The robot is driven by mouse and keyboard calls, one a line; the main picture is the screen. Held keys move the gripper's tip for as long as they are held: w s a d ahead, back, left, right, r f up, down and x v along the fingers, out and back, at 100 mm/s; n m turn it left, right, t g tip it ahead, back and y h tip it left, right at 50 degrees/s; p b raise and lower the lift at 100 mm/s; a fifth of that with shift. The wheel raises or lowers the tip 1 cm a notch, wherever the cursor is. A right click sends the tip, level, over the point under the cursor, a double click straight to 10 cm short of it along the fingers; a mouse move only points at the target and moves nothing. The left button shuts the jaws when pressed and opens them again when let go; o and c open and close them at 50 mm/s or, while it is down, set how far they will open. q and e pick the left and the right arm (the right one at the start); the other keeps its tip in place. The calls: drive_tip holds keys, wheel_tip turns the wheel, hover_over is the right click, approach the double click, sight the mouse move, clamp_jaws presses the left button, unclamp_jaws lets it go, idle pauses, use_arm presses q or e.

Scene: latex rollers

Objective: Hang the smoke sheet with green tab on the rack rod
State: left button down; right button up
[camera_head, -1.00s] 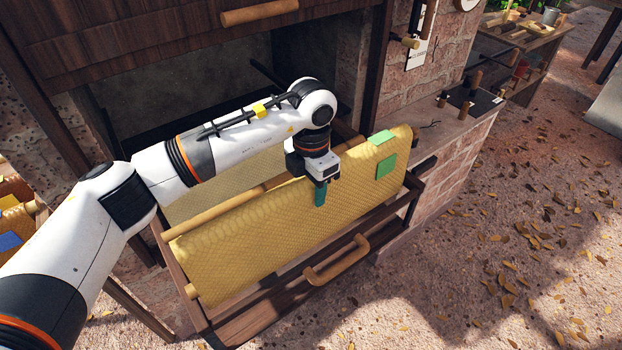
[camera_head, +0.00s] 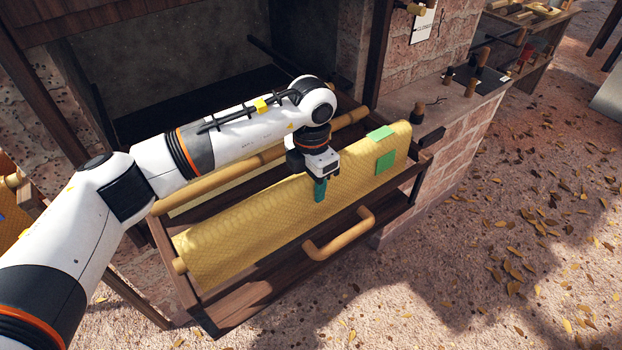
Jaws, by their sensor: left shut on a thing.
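The yellow smoke sheet (camera_head: 265,223) is folded over lengthwise, with a green tab (camera_head: 385,161) near its right end. It straddles the front rack rod (camera_head: 179,265), whose left end sticks out under the fold. The fold looks slightly above the rod; I cannot tell if it rests on it. My left gripper (camera_head: 320,190) is shut on the sheet's upper edge, right of its middle, with one teal fingertip on the front face. The other fingertip is hidden behind the sheet. My right gripper is not in view.
The rack is a pulled-out wooden frame with a curved handle (camera_head: 340,236) in front. A second rod (camera_head: 350,118) lies behind the sheet, with part of another pale sheet (camera_head: 205,200) beyond it. A brick ledge (camera_head: 465,110) stands right. Leaf-strewn ground is open at right.

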use_arm(q)
drive_tip(key=shift+f+b, duration=1.55)
drive_tip(key=shift+f, duration=0.45)
drive_tip(key=c, duration=0.7)
unclamp_jaws()
drive_tip(key=shift+o, duration=0.5)
drive_tip(key=shift+f, duration=0.1)
